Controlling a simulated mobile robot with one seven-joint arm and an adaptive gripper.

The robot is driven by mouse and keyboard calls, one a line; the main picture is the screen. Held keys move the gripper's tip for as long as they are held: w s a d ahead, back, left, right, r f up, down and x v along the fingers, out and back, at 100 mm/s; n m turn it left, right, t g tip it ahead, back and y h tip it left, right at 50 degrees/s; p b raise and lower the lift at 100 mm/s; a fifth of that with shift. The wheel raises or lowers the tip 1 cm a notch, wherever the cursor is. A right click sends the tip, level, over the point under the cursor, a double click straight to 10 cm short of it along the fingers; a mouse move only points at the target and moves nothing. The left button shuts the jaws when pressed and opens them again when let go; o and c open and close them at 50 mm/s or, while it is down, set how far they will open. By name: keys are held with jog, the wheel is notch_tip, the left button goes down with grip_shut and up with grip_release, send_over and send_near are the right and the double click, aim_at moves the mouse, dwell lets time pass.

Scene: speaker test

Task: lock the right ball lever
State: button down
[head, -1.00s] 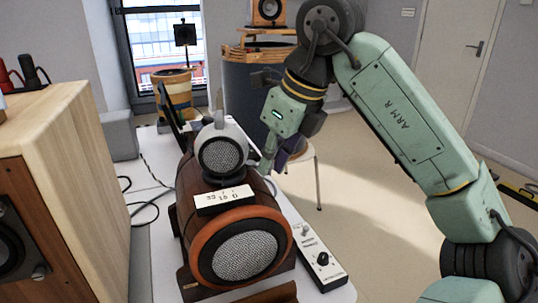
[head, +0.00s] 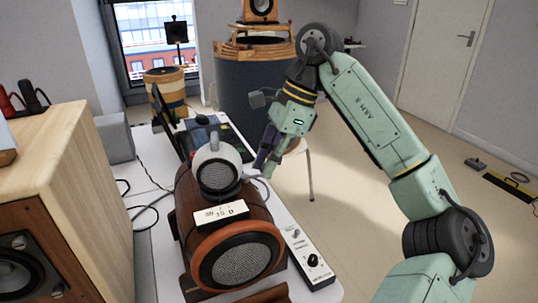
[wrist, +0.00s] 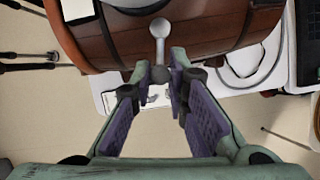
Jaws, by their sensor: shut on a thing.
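The wooden barrel speaker (head: 237,255) stands on the white table, with a small white round speaker (head: 218,172) on top. My gripper (head: 266,165) is at the barrel's right side, behind the front ring. In the wrist view, the ball lever (wrist: 160,45) shows a pale ball and a thin shaft against the brown barrel. Its lower end lies between my fingertips (wrist: 160,72), which are shut on it. The ball sticks out beyond the tips. In the head view, the lever is too small or hidden to make out. Any lever on the barrel's left side is hidden.
A control box (head: 310,258) with a black knob lies on the table right of the barrel. A large wooden cabinet (head: 60,180) is close on the left. A dark laptop (head: 215,130) lies behind. A stool (head: 308,170) stands behind my gripper. Open floor lies to the right.

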jog(key=shift+w+a+r+n+g+p, duration=0.15)
jog(key=shift+w+n+g+p, duration=0.2)
jog(key=shift+n+p, duration=0.5)
jog(key=c, duration=1.6)
grip_release()
jog(key=shift+o, duration=0.2)
jog(key=v, duration=1.1)
jog(key=shift+w+r, duration=0.15)
jog(key=shift+r, duration=0.25)
